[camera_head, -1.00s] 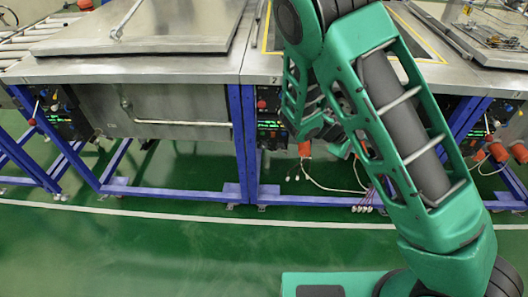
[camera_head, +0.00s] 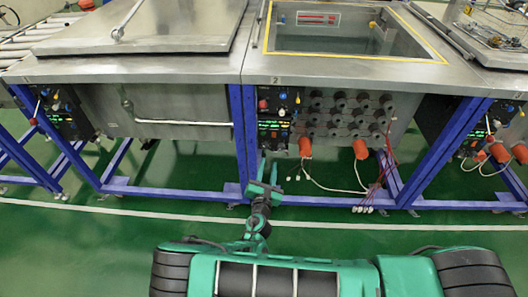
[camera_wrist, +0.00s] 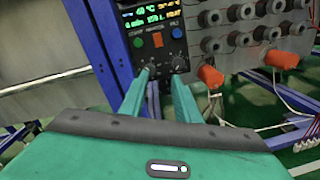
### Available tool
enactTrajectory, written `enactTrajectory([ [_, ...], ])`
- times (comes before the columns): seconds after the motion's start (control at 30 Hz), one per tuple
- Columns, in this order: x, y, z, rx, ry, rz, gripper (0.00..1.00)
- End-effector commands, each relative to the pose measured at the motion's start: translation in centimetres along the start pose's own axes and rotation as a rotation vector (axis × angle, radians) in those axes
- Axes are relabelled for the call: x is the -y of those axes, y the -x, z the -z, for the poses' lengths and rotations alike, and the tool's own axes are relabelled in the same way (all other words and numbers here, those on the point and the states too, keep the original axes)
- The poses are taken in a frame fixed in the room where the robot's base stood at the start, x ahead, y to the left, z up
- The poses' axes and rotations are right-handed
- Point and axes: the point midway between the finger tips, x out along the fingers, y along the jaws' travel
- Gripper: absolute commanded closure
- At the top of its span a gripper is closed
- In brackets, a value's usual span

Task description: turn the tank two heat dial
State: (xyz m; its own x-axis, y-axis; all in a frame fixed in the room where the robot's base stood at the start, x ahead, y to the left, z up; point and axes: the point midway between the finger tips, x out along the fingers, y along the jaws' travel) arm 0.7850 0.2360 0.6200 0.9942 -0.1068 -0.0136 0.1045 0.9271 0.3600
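Tank two (camera_head: 345,62), with the "2" plate on its rim, has a black control panel (camera_head: 274,118) on its front left. In the wrist view the panel (camera_wrist: 152,28) shows a lit green and white display, green, orange and blue buttons, and small dark dials below. One dial (camera_wrist: 178,63) shows by the right fingertip; another (camera_wrist: 151,66) is by the left fingertip, partly covered. My gripper (camera_wrist: 160,80) points up at the dials with its fingers apart and nothing visible between them. In the head view my gripper (camera_head: 267,163) is just below the panel. Contact with a dial cannot be told.
Grey round fittings (camera_head: 350,115) fill the tank front right of the panel. Orange plugs (camera_head: 305,146) and loose cables hang below. Blue frame legs (camera_head: 242,140) stand left of the panel. The green floor before the tanks is clear beside my arm.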

Motion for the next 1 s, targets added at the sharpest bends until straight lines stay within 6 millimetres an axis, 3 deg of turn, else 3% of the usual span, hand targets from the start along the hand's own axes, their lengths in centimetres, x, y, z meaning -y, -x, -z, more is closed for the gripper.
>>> enactTrajectory([
  [0.13, -1.1, 0.9, 1.5, -0.011, 0.05, -0.067, 0.71],
  [0.27, -1.3, 0.3, 1.8, -0.012, 0.056, -0.076, 0.71],
  [0.7, -1.7, -6.9, 1.8, -0.011, 0.055, -0.073, 0.71],
  [1.0, -2.0, -9.5, 1.8, -0.012, 0.055, -0.075, 0.71],
])
